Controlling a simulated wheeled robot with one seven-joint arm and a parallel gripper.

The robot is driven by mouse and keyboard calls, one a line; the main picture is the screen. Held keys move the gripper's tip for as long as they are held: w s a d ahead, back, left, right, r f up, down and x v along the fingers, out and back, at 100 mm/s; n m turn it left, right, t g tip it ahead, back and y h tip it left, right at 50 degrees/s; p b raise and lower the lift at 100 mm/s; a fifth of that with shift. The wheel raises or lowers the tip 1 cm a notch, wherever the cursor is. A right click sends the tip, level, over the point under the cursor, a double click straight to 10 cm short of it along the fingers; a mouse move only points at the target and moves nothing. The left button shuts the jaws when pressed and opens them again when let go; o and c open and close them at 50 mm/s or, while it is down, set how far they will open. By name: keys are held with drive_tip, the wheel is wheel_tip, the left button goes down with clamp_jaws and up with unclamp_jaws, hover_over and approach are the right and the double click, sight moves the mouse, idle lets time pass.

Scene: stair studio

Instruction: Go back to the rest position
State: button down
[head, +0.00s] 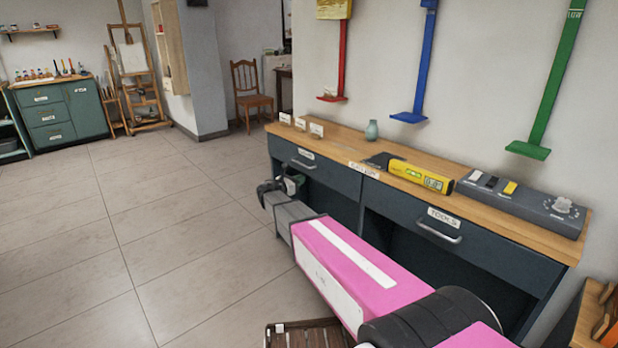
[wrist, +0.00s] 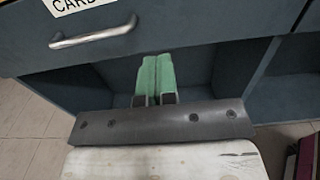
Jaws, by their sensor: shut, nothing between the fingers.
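My gripper (wrist: 154,98) shows in the wrist view with its two green-padded fingers together and nothing between them. It is in front of the open space under a dark blue-grey drawer (wrist: 190,30) with a metal handle. In the head view my gripper (head: 283,186) is at the end of my outstretched pink and grey arm, low beside the left part of the workbench (head: 408,215). The fingers are small and partly hidden there, and I cannot tell whether they touch the bench.
On the bench top are white cards (head: 300,124), a small vase (head: 372,130), a yellow level (head: 420,176) and a grey control box (head: 520,203). A slatted wooden crate (head: 308,333) stands on the floor below my arm. The tiled floor at left is clear.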

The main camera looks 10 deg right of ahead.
drive_tip(key=s+d+f+m+g+y, duration=0.35)
drive_tip(key=s+d+m, duration=0.2)
drive_tip(key=s, duration=0.35)
drive_tip(key=s+d+f+m+g+y, duration=0.2)
drive_tip(key=s+d+f+m+g, duration=0.3)
drive_tip(key=s, duration=0.4)
drive_tip(key=s+a+f+m+y, duration=0.1)
drive_tip(key=s+m+y, duration=0.3)
drive_tip(key=s+m, duration=0.3)
drive_tip(key=s+a+f+m+g+y, duration=0.1)
drive_tip(key=s+m+y, duration=0.4)
drive_tip(key=s, duration=0.5)
drive_tip(key=shift+a+f+m, duration=0.15)
drive_tip(key=shift+f+m, duration=0.65)
drive_tip(key=shift+m, duration=0.35)
drive_tip(key=shift+g+y, duration=0.25)
